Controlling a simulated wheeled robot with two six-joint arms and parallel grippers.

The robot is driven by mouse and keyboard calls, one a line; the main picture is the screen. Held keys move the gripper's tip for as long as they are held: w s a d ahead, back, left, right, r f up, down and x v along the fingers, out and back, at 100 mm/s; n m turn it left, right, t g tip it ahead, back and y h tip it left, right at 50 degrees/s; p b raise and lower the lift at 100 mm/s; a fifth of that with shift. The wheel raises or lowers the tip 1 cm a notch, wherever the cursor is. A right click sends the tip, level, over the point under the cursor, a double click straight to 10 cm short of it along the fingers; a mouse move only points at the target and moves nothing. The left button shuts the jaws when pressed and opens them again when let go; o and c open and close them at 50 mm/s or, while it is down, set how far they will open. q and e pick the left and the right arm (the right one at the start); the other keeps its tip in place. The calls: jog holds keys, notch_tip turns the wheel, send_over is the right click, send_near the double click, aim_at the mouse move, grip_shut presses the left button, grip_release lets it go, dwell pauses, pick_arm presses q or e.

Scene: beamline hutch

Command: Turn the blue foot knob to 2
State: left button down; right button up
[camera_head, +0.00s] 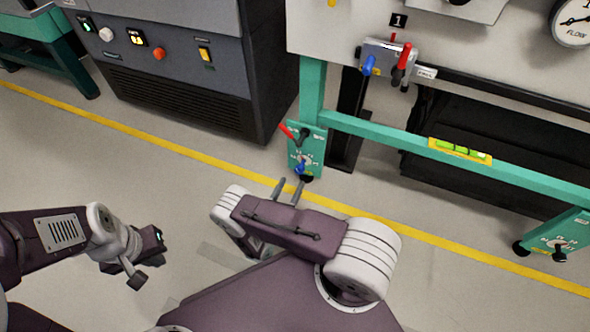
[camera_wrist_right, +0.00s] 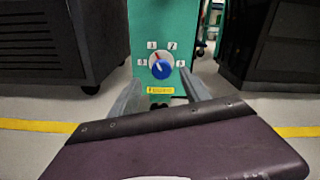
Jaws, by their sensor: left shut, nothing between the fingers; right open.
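The blue foot knob (camera_head: 300,168) is on a green foot plate (camera_head: 318,137) at the base of the frame's left leg. In the right wrist view the blue knob (camera_wrist_right: 161,70) sits on a white dial with numbers around it. Its red mark points up and slightly left, nearer the 1 than the 2. My right gripper (camera_head: 288,188) is open and points at the plate, short of the knob. In the right wrist view its fingers (camera_wrist_right: 160,92) stand apart below and either side of the knob, not touching it. My left gripper (camera_head: 136,281) is shut and empty at lower left.
A red-handled lever (camera_head: 287,131) is just above the knob on the plate. A dark cabinet (camera_head: 190,90) stands to the left. A green rail (camera_head: 400,140) with a level (camera_head: 460,151) runs right. Another foot dial (camera_head: 560,246) is at far right. The floor between is clear.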

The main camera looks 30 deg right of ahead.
aim_at(298, 172)
jog(key=b+x, duration=0.1)
jog(key=x, duration=0.1)
jog(key=b+x, duration=0.2)
jog(key=x, duration=0.1)
jog(key=b+x, duration=0.1)
jog(key=x, duration=0.1)
jog(key=shift+w+d+f+b, duration=0.15)
jog(key=shift+d+f+b, duration=0.15)
jog(key=shift+d, duration=0.1)
jog(key=shift+w+d+r, duration=0.25)
grip_shut()
jog(key=shift+r, duration=0.1)
